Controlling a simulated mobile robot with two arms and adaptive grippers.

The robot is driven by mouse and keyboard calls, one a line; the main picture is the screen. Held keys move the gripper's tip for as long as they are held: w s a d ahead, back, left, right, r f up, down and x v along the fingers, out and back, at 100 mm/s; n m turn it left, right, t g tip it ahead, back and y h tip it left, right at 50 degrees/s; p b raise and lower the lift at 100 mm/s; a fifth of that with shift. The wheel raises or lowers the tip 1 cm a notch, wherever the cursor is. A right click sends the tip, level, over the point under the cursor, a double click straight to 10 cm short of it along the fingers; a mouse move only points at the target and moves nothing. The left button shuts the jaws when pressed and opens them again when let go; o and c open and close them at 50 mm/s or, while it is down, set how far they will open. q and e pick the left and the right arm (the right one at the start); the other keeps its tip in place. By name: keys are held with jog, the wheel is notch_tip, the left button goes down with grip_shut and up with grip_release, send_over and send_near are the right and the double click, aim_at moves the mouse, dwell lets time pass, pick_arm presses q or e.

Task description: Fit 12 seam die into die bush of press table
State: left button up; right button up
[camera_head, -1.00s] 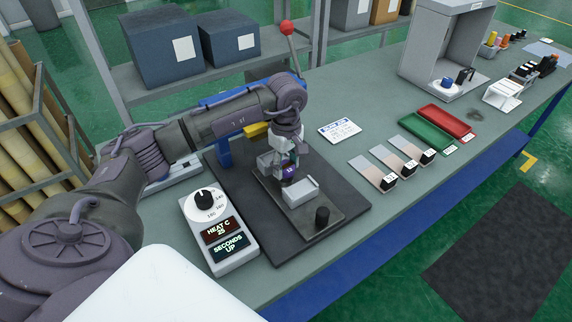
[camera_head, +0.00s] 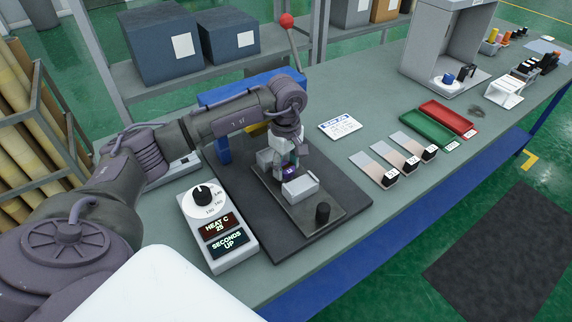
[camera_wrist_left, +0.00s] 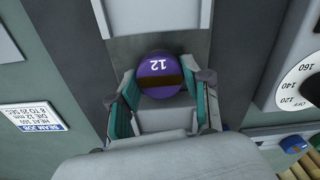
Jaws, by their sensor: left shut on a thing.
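My left gripper (camera_head: 286,169) is shut on the purple 12 seam die (camera_head: 290,171), low over the press table (camera_head: 325,200). In the left wrist view the die (camera_wrist_left: 160,66) shows its round purple face with a white 12 and a dark band, between the teal-lined fingers (camera_wrist_left: 162,98). The die is close to the light grey block (camera_head: 300,188) on the press table. The die bush cannot be made out beneath the gripper, so whether the die touches or enters it cannot be told. My right gripper is in neither view.
A dial box (camera_head: 218,228) reading HEAT C stands left of the press. A red-knobbed lever (camera_head: 287,20) rises behind it. Several labelled strips (camera_head: 409,152), a green tray (camera_head: 428,131) and a red tray (camera_head: 449,117) lie to the right. A job card (camera_head: 340,126) lies behind the strips.

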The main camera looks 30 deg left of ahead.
pick_arm(q)
jog(key=o, duration=1.5)
notch_tip(320, 180, up, 12)
jog(key=shift+r, duration=0.1)
